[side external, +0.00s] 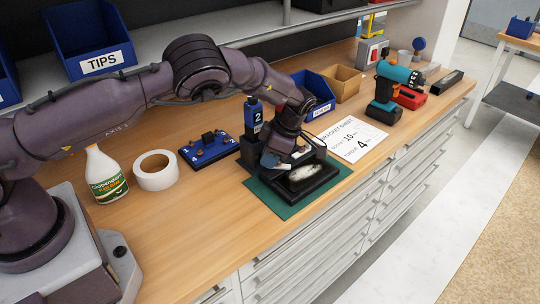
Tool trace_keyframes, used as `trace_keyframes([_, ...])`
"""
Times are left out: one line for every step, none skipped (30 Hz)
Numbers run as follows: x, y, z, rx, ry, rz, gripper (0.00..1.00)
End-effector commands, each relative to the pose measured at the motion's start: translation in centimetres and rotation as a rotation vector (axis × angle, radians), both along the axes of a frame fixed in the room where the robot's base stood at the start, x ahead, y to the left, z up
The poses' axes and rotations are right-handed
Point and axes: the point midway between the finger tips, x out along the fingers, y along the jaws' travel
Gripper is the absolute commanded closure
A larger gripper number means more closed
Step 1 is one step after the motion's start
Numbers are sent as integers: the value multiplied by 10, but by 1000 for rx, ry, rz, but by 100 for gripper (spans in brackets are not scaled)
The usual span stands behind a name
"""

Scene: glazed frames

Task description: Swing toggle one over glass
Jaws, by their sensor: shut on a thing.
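A black frame (325,179) lies flat on a green mat (285,205) near the bench's front edge. Its glass (305,177) shows a pale oval shape inside. My gripper (272,160) is down at the frame's back-left rim, its jaws shut on a small part there, which I take to be toggle one. The toggle itself is hidden by the fingers and too small to make out, so its angle to the glass cannot be told.
A blue board with dark parts (207,149), a tape roll (156,170) and a glue bottle (105,176) stand left. A printed sheet (350,138) and a teal drill (390,90) are right.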

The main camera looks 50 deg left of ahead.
Motion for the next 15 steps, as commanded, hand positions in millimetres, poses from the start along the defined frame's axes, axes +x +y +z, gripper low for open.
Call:
trace_keyframes([0, 0, 1, 0, -2, -10, 100])
trace_keyframes([1, 0, 1, 0, -1, -19, 100])
trace_keyframes([1, 0, 1, 0, -1, -30, 100])
trace_keyframes([1, 0, 1, -1, -1, -41, 100])
trace_keyframes([1, 0, 1, 0, -2, -55, 100])
trace_keyframes([2, 0, 1, -1, -2, -76, 100])
trace_keyframes([2, 0, 1, -1, -2, -94, 100])
trace_keyframes([2, 1, 1, 0, -1, -113, 100])
trace_keyframes([3, 1, 1, -1, -2, -139, 100])
trace_keyframes([3, 1, 1, -1, -2, -162, 100])
trace_keyframes([3, 1, 1, -1, -2, -186, 100])
trace_keyframes([4, 1, 1, -1, -3, -218, 100])
trace_keyframes([4, 1, 1, 0, -3, -244, 100])
trace_keyframes([5, 1, 1, -1, -2, -269, 100])
trace_keyframes([5, 2, 1, 0, -3, -304, 100])
